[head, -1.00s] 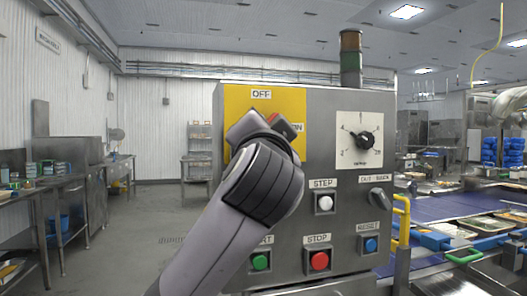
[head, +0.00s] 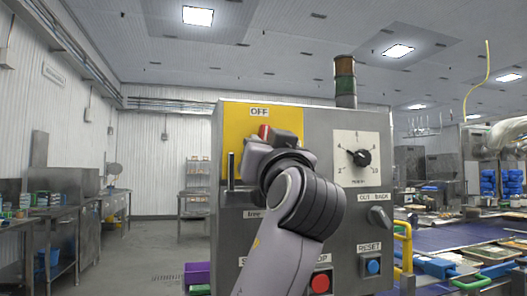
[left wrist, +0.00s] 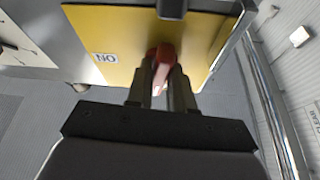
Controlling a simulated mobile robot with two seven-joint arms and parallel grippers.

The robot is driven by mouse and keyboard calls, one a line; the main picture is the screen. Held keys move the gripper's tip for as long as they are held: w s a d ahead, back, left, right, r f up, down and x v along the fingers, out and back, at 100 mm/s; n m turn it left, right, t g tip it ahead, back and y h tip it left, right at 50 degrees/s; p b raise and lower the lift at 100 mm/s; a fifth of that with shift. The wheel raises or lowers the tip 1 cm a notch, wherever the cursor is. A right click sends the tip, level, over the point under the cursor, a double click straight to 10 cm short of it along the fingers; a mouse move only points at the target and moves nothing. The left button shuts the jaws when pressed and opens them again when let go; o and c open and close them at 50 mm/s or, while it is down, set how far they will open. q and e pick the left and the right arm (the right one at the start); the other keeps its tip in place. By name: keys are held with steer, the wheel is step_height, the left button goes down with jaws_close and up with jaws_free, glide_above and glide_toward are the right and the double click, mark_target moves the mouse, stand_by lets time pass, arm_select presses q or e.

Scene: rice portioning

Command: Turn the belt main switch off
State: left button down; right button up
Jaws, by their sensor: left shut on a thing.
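The main switch is a red handle (head: 264,131) on the yellow plate (head: 236,115) of a grey control cabinet. In the head view its visible red part lies just below the OFF label (head: 259,112). My left gripper (head: 269,138) is at the handle, and its wrist covers the lower right of the plate. In the left wrist view the red handle (left wrist: 162,58) sits between the two fingers of my left gripper (left wrist: 163,72), which is shut on it. The ON label (left wrist: 106,58) shows upside down there, to the left of the handle. My right gripper is out of view.
The cabinet also carries a dial (head: 360,157), an OUT/BACK knob (head: 379,217), a blue RESET button (head: 372,266) and a red button (head: 320,283). A stack light (head: 345,80) stands on top. A yellow rail (head: 404,245) and the conveyor lie to the right.

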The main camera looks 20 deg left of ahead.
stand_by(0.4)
arm_select(q)
steer(key=c, duration=1.1)
jaws_free()
steer(key=b+v, duration=0.1)
steer(key=v, duration=0.6)
steer(key=shift+b, duration=0.3)
